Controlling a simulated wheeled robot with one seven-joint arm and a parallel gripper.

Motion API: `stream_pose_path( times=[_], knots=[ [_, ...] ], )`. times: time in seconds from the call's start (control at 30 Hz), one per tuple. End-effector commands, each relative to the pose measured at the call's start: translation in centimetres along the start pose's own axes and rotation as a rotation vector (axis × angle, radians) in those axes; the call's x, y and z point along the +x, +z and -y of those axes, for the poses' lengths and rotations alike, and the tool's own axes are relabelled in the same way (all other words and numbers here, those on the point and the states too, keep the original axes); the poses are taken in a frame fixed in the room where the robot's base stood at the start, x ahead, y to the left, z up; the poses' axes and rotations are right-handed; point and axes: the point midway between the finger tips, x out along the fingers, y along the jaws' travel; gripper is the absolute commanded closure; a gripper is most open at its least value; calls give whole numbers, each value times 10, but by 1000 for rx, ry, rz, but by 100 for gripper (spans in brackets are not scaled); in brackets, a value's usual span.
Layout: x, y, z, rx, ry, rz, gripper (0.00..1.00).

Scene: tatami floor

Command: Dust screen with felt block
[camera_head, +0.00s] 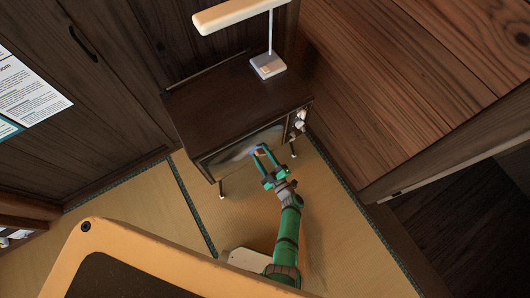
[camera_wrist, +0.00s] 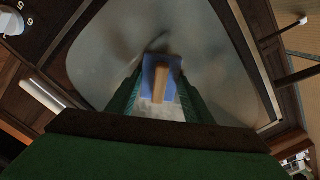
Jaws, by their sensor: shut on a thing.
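The screen (camera_head: 232,150) is on the front of a dark wooden television on thin legs. In the wrist view the screen (camera_wrist: 105,60) is grey and fills most of the upper picture, with dark blurry patches near its middle. My gripper (camera_head: 262,156) is at the right part of the screen and is shut on the felt block. In the wrist view the felt block (camera_wrist: 148,76) shows blue with a tan wooden grip between my green fingers (camera_wrist: 160,95). The block appears at or very near the glass; contact cannot be told for sure.
A desk lamp (camera_head: 268,66) stands on the television top (camera_head: 225,95). Knobs (camera_head: 299,121) sit right of the screen. A wooden wall (camera_head: 400,90) is close on the right. Tatami floor (camera_head: 240,215) lies open in front.

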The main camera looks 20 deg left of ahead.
Motion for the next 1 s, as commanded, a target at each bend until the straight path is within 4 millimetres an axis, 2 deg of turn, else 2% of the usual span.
stream_pose_path(
  times=[0.13,1.0],
  knots=[
    [3,-10,8,-1,-1,-8,75],
    [-1,-36,38,0,-1,-4,75]
  ],
)
